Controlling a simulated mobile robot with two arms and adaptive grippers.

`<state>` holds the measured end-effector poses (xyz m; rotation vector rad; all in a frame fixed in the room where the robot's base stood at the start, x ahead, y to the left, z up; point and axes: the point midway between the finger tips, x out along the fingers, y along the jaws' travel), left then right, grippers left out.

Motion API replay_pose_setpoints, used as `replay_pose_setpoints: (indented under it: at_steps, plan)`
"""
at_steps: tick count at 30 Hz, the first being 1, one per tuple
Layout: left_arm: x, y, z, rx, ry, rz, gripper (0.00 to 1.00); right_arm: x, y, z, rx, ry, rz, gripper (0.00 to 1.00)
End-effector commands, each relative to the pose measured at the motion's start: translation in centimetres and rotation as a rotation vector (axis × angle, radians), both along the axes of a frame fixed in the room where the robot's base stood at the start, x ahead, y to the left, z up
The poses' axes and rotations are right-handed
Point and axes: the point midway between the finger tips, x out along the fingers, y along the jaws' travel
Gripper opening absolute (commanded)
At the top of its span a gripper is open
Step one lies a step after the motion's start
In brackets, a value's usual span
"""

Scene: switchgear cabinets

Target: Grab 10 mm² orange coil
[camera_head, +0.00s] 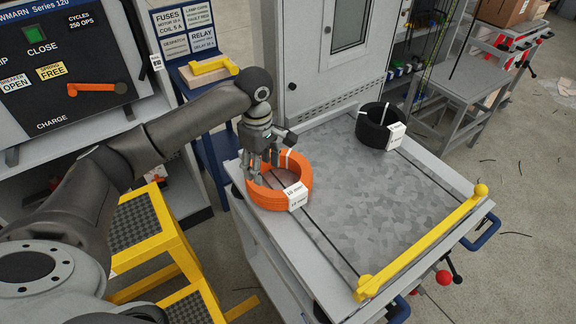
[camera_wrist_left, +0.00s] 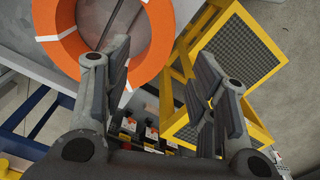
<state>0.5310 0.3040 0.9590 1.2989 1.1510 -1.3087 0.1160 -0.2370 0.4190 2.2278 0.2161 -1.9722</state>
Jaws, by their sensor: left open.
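The orange coil (camera_head: 264,196) lies flat on the left part of the grey cart top, with a white label on its front right side that seems to read 10 mm². My left gripper (camera_head: 262,160) is over the left rear part of the coil's ring, fingers pointing down. In the left wrist view the two fingers (camera_wrist_left: 160,95) are apart with nothing between them, and the orange coil (camera_wrist_left: 151,45) shows at the upper left, partly behind the left finger. I cannot tell whether a finger touches the coil. My right gripper is not in view.
A black coil (camera_head: 372,128) with a white label lies at the cart's far side. A yellow bar (camera_head: 425,243) runs along the cart's near right edge. Yellow steps (camera_head: 150,235) stand left of the cart, and a grey cabinet (camera_head: 300,75) stands behind. The middle of the cart top (camera_head: 350,185) is clear.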

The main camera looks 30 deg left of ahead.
Motion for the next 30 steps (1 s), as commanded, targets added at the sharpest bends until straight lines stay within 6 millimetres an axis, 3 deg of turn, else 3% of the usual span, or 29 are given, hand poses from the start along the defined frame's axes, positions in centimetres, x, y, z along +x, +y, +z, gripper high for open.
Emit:
replay_pose_setpoints:
  at_steps: [4,10,14,17,24,30]
  plan:
    - [-0.1,0.1,-1.7,0.001,0.006,0.006,0.53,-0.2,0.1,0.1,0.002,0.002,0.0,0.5]
    - [0.0,0.1,-4.7,0.001,0.004,0.005,0.53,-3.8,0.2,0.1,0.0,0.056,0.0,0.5]
    - [0.0,0.1,-5.5,0.0,0.001,0.004,0.53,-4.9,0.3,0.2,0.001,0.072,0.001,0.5]
    - [0.1,0.2,-6.4,0.002,0.004,0.004,0.53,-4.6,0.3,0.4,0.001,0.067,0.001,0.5]
    - [0.4,0.5,-9.9,0.0,0.003,0.003,0.53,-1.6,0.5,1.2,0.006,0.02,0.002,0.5]
    - [0.4,0.5,-10.8,0.001,0.0,0.002,0.53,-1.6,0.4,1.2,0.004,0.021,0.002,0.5]
